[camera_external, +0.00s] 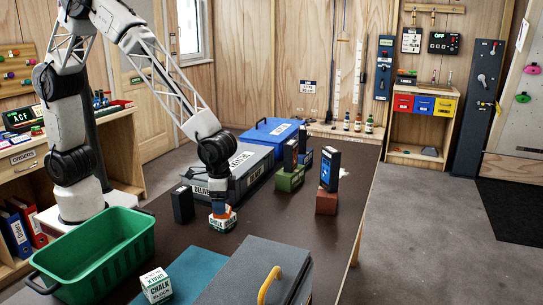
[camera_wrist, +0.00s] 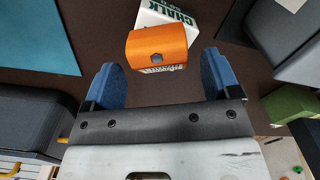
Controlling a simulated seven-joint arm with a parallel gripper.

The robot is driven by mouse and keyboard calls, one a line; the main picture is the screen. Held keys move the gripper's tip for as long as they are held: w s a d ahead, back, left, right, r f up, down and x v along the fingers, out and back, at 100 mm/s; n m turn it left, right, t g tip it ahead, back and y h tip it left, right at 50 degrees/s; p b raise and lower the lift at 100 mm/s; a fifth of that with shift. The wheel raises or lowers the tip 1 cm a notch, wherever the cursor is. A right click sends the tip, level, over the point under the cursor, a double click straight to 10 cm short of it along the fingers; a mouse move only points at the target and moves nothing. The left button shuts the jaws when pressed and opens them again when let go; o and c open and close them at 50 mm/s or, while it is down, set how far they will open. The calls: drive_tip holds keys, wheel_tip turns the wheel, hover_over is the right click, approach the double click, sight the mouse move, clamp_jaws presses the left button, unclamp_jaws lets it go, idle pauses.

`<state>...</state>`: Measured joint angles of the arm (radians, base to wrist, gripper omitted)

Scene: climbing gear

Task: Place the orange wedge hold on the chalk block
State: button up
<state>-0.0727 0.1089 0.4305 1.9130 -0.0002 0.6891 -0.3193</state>
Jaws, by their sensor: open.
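The orange wedge hold (camera_wrist: 157,46) appears to rest on top of a white chalk block (camera_wrist: 165,17) with green lettering, covering part of it in the wrist view. In the external view, the orange hold (camera_external: 221,214) shows just above the chalk block (camera_external: 222,225) on the dark table. My gripper (camera_external: 219,206) points down at the hold from above. In the wrist view its blue fingers (camera_wrist: 161,72) are apart, with gaps to either side of the hold, and grip nothing. The exact contact between hold and block is partly hidden.
A green bin (camera_external: 95,262), grey delivery case (camera_external: 245,178), blue case (camera_external: 270,138) and dark handled case (camera_external: 250,275) surround the area. An upright dark block (camera_external: 182,205) is close left.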

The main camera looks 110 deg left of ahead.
wheel_tip(320, 180, up, 10)
drive_tip(key=shift+r, duration=0.25)
idle(0.3)
idle(0.5)
drive_tip(key=s+d+r+m+t, duration=0.1)
drive_tip(key=s+d+r, duration=0.1)
drive_tip(key=s+r, duration=0.6)
drive_tip(key=s+d+r+m, duration=0.15)
drive_tip(key=s+r, duration=0.25)
drive_tip(key=s, duration=0.7)
drive_tip(key=s+d+r+m+t, duration=0.1)
drive_tip(key=s+d+m, duration=0.1)
drive_tip(key=s, duration=1.8)
drive_tip(key=shift+r+t, duration=0.3)
drive_tip(key=shift+r, duration=0.05)
